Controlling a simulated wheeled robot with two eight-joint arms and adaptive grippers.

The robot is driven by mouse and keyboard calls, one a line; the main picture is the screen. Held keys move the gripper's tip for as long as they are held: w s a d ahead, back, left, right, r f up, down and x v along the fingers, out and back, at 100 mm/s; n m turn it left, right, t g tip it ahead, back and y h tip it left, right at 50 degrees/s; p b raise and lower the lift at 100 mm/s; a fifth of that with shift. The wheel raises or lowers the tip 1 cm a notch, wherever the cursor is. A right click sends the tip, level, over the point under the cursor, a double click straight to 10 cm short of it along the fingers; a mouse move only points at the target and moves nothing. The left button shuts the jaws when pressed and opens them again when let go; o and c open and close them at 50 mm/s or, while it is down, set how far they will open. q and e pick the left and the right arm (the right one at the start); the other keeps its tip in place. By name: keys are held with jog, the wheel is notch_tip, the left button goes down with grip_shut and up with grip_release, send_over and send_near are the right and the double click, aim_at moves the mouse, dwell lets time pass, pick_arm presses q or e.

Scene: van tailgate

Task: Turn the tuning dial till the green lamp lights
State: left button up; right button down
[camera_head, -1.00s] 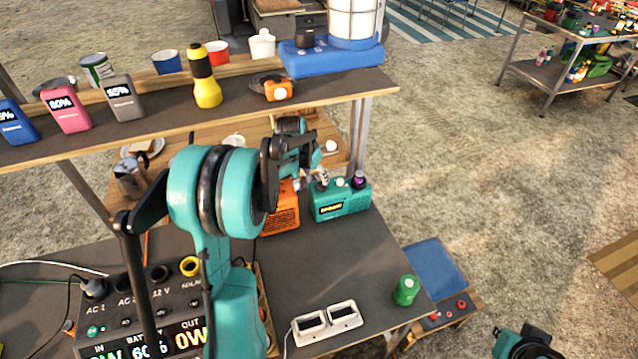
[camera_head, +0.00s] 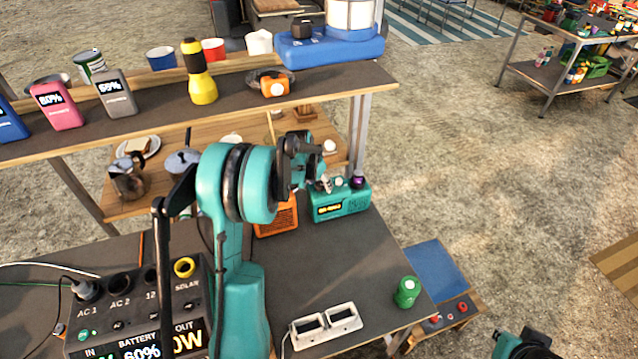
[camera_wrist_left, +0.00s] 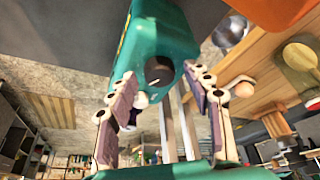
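A teal radio (camera_head: 343,204) with a lit display stands at the table's back right. A white knob (camera_head: 338,183) and a dark purple knob (camera_head: 358,182) are on its top. My left gripper (camera_head: 322,185) is at the radio's top left edge. In the left wrist view my left gripper (camera_wrist_left: 168,115) is open, its two pale-jointed fingers apart, with nothing clearly between the pads. The teal radio (camera_wrist_left: 150,38) fills the top middle there, with a dark round part (camera_wrist_left: 158,70) just beyond the fingers. I cannot tell whether they touch. No lit green lamp can be made out.
An orange radio (camera_head: 277,216) stands close left of the teal one. A shelf (camera_head: 140,112) with power banks and a yellow torch (camera_head: 200,78) runs above the table. A power station (camera_head: 130,300) is at front left. A white double-framed item (camera_head: 327,325) and green can (camera_head: 407,291) lie right.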

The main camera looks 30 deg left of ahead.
pick_arm(q)
jog(key=c, duration=1.1)
jog(key=shift+a, duration=0.1)
jog(key=m+h, duration=0.1)
jog(key=m, duration=0.3)
jog(key=shift+h, duration=0.3)
jog(key=o, duration=1.2)
jog(key=shift+c, duration=0.2)
jog(key=shift+r, duration=0.1)
